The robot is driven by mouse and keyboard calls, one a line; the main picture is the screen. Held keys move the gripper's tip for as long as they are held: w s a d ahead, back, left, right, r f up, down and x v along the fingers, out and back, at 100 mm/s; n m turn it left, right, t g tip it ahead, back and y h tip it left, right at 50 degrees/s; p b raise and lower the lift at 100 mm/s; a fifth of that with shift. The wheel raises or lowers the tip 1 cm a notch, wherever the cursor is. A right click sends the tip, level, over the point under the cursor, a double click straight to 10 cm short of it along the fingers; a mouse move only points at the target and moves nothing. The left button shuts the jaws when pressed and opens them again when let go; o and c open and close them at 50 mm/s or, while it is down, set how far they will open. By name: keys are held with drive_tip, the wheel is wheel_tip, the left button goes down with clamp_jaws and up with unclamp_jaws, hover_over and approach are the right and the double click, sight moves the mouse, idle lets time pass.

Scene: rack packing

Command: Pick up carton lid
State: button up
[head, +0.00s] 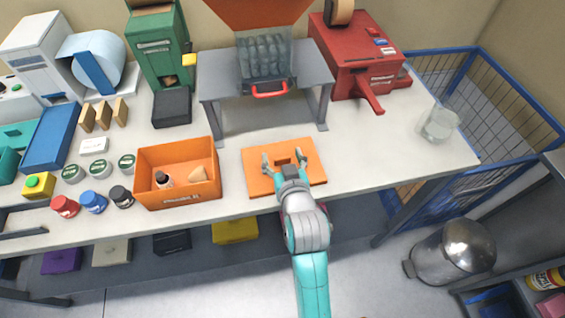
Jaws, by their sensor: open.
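The carton lid, a flat orange panel (257,185), lies on the light worktop to the right of an open orange carton (151,157). The carton holds a small bottle (163,180) and a tan wedge-shaped piece (198,174). My gripper (284,158) is open over the middle of the lid. Its fingers are spread to either side of a darker orange raised part on the lid. I cannot tell whether the fingers touch the lid. My gripper and wrist hide part of the lid's middle and front edge.
A grey stand (214,88) with a dispenser is behind the lid, with a red machine (350,62) to its right. Several jars, including a black one (121,197), stand left of the carton. A clear glass (439,124) is at the right edge. The worktop (380,150) right of the lid is clear.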

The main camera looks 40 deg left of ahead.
drive_tip(key=c, duration=1.2)
